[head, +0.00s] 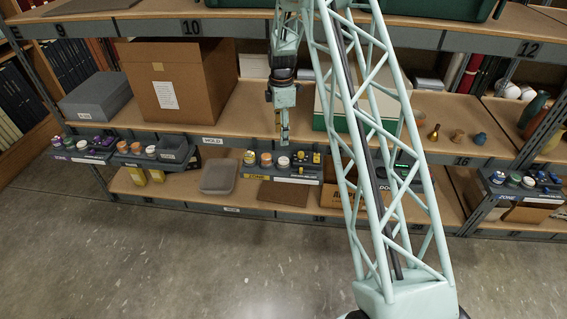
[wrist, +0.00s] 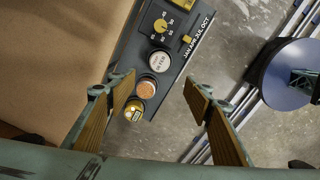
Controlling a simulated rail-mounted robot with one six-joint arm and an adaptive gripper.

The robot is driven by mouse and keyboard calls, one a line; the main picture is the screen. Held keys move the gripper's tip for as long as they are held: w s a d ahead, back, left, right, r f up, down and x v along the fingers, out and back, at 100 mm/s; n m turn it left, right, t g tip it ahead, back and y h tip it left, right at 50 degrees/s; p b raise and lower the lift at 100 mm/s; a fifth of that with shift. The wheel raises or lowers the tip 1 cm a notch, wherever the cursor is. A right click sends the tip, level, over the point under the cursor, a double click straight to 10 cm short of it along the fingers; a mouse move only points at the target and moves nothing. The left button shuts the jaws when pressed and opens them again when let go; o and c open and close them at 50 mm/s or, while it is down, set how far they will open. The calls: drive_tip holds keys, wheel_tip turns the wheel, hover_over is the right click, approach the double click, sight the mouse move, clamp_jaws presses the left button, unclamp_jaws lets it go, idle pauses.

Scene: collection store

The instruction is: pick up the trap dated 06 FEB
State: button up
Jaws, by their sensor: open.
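A grey tray (head: 292,179) on the shelf front holds a row of round-lidded pots and dark dial units. In the wrist view the tray (wrist: 128,62) shows a white-lidded pot (wrist: 159,62) with small print, a copper-lidded pot (wrist: 147,88) and a yellow-topped pot (wrist: 134,110). The white lid's print is too small to read with certainty, so I cannot confirm which is dated 06 FEB. My gripper (head: 284,140) is above the tray, pointing down. In the wrist view my gripper (wrist: 158,82) is open and empty, its fingers either side of the pots' row.
A dial unit (wrist: 163,24) sits beside the white-lidded pot. The tray edge is labelled JAN APR JUL OCT. A large cardboard box (head: 165,85) stands left on the upper shelf; a green-and-white box (head: 322,108) is right of my gripper. The floor (head: 180,255) in front is clear.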

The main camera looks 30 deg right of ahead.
drive_tip(key=shift+w+d+f, duration=0.1)
drive_tip(key=shift+d+f, duration=0.1)
drive_tip(key=shift+f, duration=0.25)
drive_tip(key=shift+f, duration=0.1)
drive_tip(key=b, duration=0.1)
hover_over(283, 160)
drive_tip(key=shift+w+a+f, duration=0.1)
drive_tip(key=shift+a+f, duration=0.05)
drive_tip(key=shift+f, duration=4.1)
drive_tip(key=shift+d+f+b, duration=0.2)
drive_tip(key=shift+f+b, duration=0.7)
drive_tip(key=shift+f, duration=1.65)
drive_tip(key=shift+c, duration=0.6)
drive_tip(key=c, duration=0.8)
